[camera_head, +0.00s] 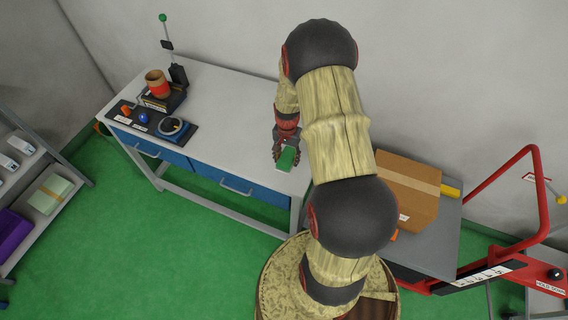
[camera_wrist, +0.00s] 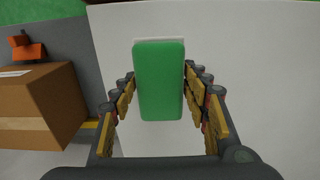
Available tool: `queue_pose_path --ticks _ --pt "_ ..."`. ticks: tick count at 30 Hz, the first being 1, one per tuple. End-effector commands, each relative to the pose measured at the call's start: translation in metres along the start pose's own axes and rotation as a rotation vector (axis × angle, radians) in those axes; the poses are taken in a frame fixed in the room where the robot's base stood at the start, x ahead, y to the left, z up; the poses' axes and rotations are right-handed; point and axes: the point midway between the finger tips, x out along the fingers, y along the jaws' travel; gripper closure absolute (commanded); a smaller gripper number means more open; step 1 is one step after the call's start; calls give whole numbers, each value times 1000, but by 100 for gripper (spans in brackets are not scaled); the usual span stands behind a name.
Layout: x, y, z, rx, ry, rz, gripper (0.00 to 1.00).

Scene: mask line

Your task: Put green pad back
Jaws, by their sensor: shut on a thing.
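The green pad (camera_wrist: 160,82) is a rounded rectangle with a thin white layer showing at its far edge. In the wrist view it lies between the two fingers of my gripper (camera_wrist: 160,105). In the head view the green pad (camera_head: 287,159) shows at the fingertips of my gripper (camera_head: 286,150), over the right end of the white-topped workbench (camera_head: 235,125). My gripper is shut on the pad. I cannot tell whether the pad touches the bench top.
The bench middle is clear. A cardboard box (camera_head: 408,190) sits on a grey cart at right. A shelf with a pale green box (camera_head: 49,194) stands at left.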

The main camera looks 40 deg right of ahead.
Motion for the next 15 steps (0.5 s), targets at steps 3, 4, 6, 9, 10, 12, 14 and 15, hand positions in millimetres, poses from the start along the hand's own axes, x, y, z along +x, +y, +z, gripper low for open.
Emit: queue_pose_path --ticks 3,4,6,9,10,12,14,15 --pt "6 -6 -1 0 0 0 81" --pt "7 -7 -1 0 0 0 81" --pt "11 -9 -2 0 0 0 81" --pt "21 -15 -2 -1 -1 1 81" --pt "26 -14 -2 0 -1 1 81" --pt "37 -14 -2 0 -1 1 81" --pt "44 -14 -2 0 -1 1 81" --pt "47 -14 -3 0 0 0 81"
